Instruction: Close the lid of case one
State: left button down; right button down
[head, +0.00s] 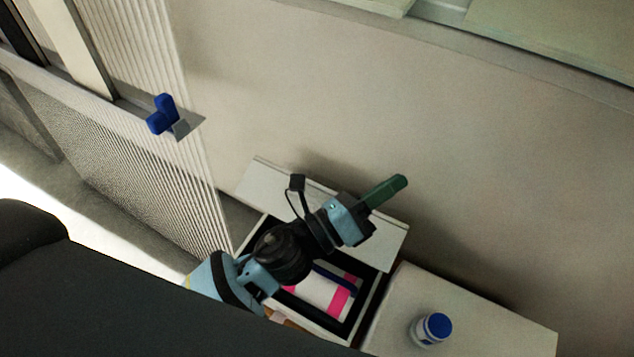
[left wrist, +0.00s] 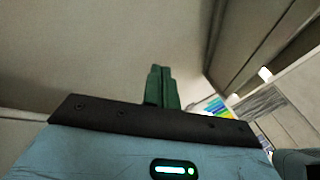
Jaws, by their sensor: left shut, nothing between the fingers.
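The case (head: 357,321) stands open below my left arm in the head view. Its white lid (head: 258,180) is raised at the back, toward the wall, and my arm covers part of it. Inside the dark-rimmed case lies something white and pink (head: 338,299), partly hidden by my arm. My left gripper (head: 398,184) is shut and empty, with green fingers, in front of the lid's right part and pointing up and right. The green fingers (left wrist: 160,88) also show shut in the left wrist view, with nothing between them. My right gripper is not in view.
A white surface (head: 490,325) right of the case bears a jar with a blue lid (head: 435,327). A ribbed panel (head: 150,70) with a blue handle-like piece (head: 161,114) stands at the left. A bare wall (head: 380,90) rises behind.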

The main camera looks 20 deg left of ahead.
pick_arm(q)
jog(key=s+d+r+m+g+h, duration=0.25)
jog(key=d+m+g+h, duration=0.6)
jog(key=m, duration=0.75)
jog(key=m+g+y, duration=0.9)
jog(key=m+y, duration=1.4)
jog(key=m, duration=0.1)
send_near(317, 185)
jog(key=shift+s+d+f+t, duration=0.25)
jog(key=shift+s+d+f, duration=0.55)
jog(key=shift+f, duration=0.1)
jog(key=shift+s+a+f+p, duration=0.25)
jog(key=shift+s+f+p, duration=0.25)
jog(key=shift+s+f, duration=0.65)
jog(key=shift+s+a+f, duration=0.1)
jog(key=shift+s+f, duration=0.3)
jog(key=shift+s, duration=0.1)
